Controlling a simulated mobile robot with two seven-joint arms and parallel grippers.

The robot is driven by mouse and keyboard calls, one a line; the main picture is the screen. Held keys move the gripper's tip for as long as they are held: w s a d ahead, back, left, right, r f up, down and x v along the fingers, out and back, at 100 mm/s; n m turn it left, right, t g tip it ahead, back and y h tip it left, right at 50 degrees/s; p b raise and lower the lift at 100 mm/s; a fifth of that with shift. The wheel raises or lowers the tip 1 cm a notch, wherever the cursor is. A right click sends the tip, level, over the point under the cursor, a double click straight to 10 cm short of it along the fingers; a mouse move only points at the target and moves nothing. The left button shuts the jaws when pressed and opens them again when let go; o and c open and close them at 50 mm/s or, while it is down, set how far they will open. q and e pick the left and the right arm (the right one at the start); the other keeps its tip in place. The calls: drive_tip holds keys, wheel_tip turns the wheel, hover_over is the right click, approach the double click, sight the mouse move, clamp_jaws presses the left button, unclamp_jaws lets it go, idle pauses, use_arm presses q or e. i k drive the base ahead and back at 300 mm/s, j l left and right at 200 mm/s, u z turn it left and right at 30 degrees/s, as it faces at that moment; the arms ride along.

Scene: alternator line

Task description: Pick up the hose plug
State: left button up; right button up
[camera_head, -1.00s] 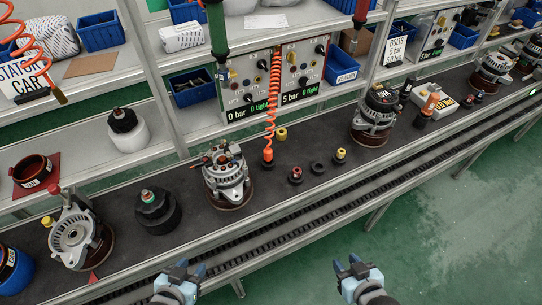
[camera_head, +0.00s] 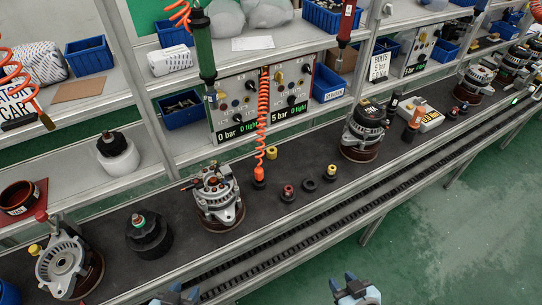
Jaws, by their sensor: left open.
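The hose plug (camera_head: 259,174) is the orange end of a coiled orange hose (camera_head: 263,115) that hangs in front of the test panel. It stands upright with its lower end at a dark base on the bench's black mat, just right of an alternator (camera_head: 218,197). My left gripper (camera_head: 175,294) is at the bottom edge, open and partly cut off, well short of the plug. My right gripper (camera_head: 347,284) is at the bottom edge further right, with its fingers apart and nothing between them. Both are in front of the bench.
Small dark fittings with red (camera_head: 288,191) and yellow (camera_head: 331,171) tops and a black ring (camera_head: 309,185) lie right of the plug. A yellow cap (camera_head: 271,153) is behind it. A black round part (camera_head: 149,235) stands left. A roller track (camera_head: 290,240) runs along the bench front.

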sight(259, 174)
drive_tip(key=i+l+u, duration=0.1)
drive_tip(key=l, duration=0.25)
drive_tip(key=i+l+u, duration=0.1)
drive_tip(key=l, duration=0.2)
drive_tip(key=i+l+u, duration=0.1)
drive_tip(key=l, duration=0.25)
drive_tip(key=i+l+u, duration=0.1)
drive_tip(key=l, duration=0.25)
